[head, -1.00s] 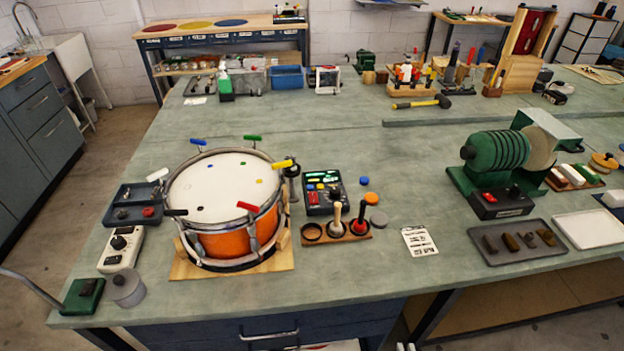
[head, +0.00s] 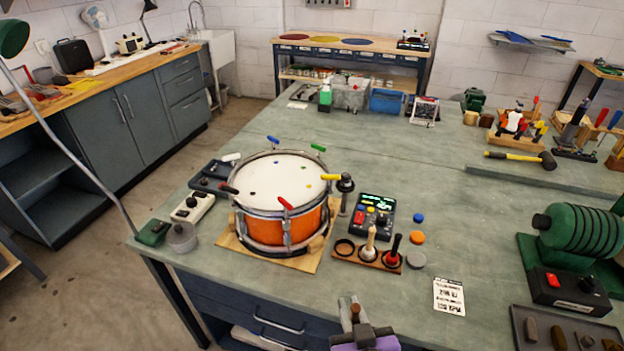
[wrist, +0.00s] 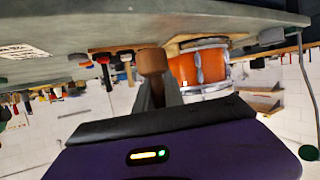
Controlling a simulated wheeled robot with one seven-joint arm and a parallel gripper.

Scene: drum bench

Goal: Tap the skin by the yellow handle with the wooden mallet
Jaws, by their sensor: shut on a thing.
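The drum stands upright on a wooden board, with its white skin (head: 272,180) facing up and an orange shell (head: 268,228). Coloured handles ring its rim. The yellow handle (head: 330,177) is at the right of the rim, and the red handle (head: 285,203) is at the front. My gripper (head: 354,318) is at the bottom of the head view, in front of the bench edge and apart from the drum. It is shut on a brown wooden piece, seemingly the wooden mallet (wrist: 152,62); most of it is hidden. The orange drum shell also shows in the wrist view (wrist: 200,66).
A wooden rack (head: 366,254) right of the drum holds a pale-topped tool and a red-and-black one, with one empty hole. A dark knobbed post (head: 345,184) stands close by the yellow handle. A control box (head: 374,212) sits behind the rack. Air above the skin is clear.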

